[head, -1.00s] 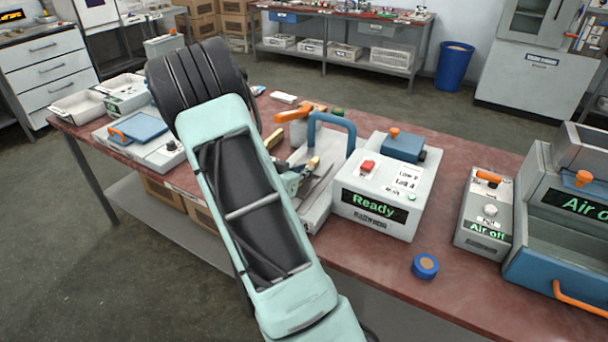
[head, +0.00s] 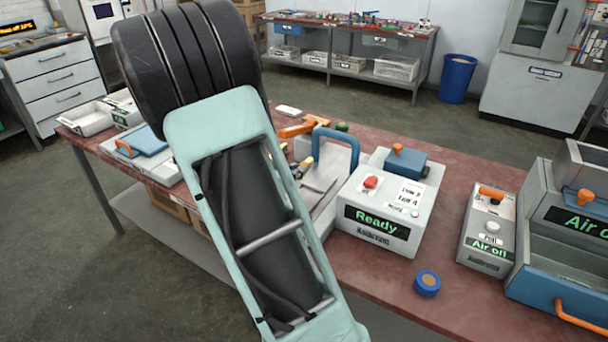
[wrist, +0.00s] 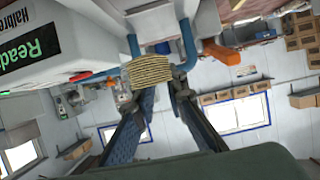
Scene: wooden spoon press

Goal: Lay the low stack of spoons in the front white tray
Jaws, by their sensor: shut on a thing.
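In the wrist view, a stack of thin, light wooden pieces (wrist: 150,70), seen end-on as yellow and dark stripes, sits at the fingertips of my gripper (wrist: 164,82). The gripper is shut on this stack. A blue bar handle (wrist: 188,45) shows close behind it. In the head view my forearm hides most of the gripper and the stack, beside the blue-handled press (head: 340,140). A white tray (head: 86,119) lies at the table's far left end, with another pale container (head: 124,112) beside it; I cannot tell which is the front tray.
The Ready box (head: 385,212) stands right of the press. A blue-lidded unit (head: 148,140) sits near the trays. A blue roll (head: 427,284) lies at the table's front edge. The Air off units (head: 488,230) fill the right end.

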